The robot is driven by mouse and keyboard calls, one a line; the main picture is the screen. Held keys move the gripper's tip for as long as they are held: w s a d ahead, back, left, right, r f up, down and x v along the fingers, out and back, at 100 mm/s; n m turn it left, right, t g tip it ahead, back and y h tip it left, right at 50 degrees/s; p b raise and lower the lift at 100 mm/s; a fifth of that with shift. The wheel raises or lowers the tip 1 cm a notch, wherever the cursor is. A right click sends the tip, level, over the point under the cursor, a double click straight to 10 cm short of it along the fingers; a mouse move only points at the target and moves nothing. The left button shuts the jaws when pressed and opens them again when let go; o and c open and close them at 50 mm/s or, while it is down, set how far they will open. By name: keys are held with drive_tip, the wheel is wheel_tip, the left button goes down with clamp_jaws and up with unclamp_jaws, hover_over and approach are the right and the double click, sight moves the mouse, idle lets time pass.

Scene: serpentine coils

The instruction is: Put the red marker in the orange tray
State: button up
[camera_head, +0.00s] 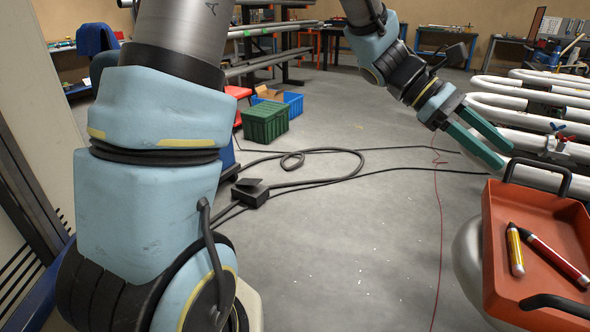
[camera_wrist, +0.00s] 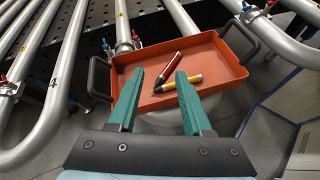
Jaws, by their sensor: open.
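The red marker (camera_head: 556,259) lies in the orange tray (camera_head: 528,214), at the right of the head view, with its dark tip toward upper left. In the wrist view the red marker (camera_wrist: 170,67) lies slanted on the tray floor (camera_wrist: 215,60), and its dark end is close to the tip of a yellow marker (camera_wrist: 180,84). My gripper (camera_head: 506,158) is open and empty, with two green fingers, by the tray's far end in the head view. In the wrist view the fingertips (camera_wrist: 160,75) appear on either side of the red marker, apart from it.
The yellow marker (camera_head: 515,250) lies beside the red one in the tray. The tray has dark handles (camera_head: 540,172) at its ends. Serpentine white pipes (camera_head: 545,115) with valves run behind it. A black cable (camera_head: 330,180) and box (camera_head: 252,192) lie on open floor.

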drive_tip(key=w+a+f+m+t+y, duration=0.1)
drive_tip(key=w+a+f+t+y, duration=0.3)
drive_tip(key=a, duration=0.6)
drive_tip(key=w+a+f+m+t, duration=0.2)
drive_tip(key=w+a+f, duration=0.35)
drive_tip(key=a, duration=0.55)
drive_tip(key=w+a+f+m+t+y, duration=0.1)
drive_tip(key=a+m+t+y, duration=0.1)
drive_tip(key=a, duration=0.8)
drive_tip(key=w+a+f+m+t+y, duration=0.1)
drive_tip(key=a+f+m+t+y, duration=0.1)
drive_tip(key=a, duration=0.8)
drive_tip(key=shift+w+a+t+y, duration=0.25)
drive_tip(key=shift+a+t+y, duration=0.05)
drive_tip(key=shift+a+y, duration=0.1)
